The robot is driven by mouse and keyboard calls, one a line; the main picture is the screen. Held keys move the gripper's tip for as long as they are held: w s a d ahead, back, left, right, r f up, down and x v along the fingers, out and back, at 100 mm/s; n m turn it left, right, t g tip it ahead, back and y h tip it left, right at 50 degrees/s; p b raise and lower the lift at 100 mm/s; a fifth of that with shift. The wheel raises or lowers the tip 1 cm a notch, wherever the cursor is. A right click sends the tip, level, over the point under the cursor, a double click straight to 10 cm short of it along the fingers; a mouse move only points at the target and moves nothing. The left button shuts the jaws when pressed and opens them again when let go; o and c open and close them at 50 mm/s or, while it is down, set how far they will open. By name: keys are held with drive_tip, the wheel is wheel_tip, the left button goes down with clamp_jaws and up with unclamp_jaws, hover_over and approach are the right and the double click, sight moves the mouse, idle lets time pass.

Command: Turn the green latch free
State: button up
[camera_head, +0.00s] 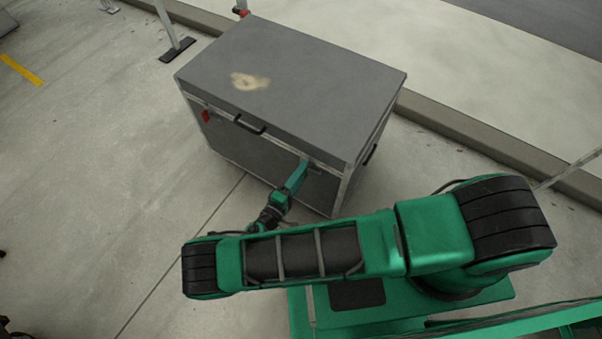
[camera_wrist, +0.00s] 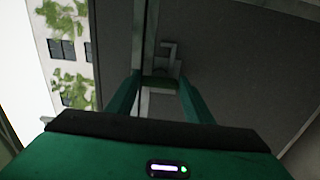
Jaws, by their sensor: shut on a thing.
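A large grey case (camera_head: 290,75) with metal edges stands on the concrete floor. My gripper (camera_head: 301,170) reaches the upper right part of its front face, just under the lid. In the wrist view my gripper (camera_wrist: 160,92) has one finger on each side of a small dark green piece, the green latch (camera_wrist: 160,83), and is shut on it. A grey metal bracket (camera_wrist: 171,58) shows just beyond the latch. In the head view my gripper mostly hides the latch, so its turn angle cannot be told.
A red latch (camera_head: 205,115) sits at the left of the case front. A dark handle (camera_head: 249,124) is mid-front on the lid edge. A kerb (camera_head: 470,132) runs behind the case. A post foot (camera_head: 177,50) stands at back left.

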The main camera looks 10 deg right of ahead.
drive_tip(key=shift+s+f, duration=0.1)
drive_tip(key=shift+f, duration=0.1)
drive_tip(key=o, duration=1)
drive_tip(key=shift+r, duration=0.1)
drive_tip(key=shift+o, duration=0.2)
drive_tip(key=v, duration=1)
drive_tip(key=shift+s+a, duration=0.25)
drive_tip(key=shift+a, duration=0.05)
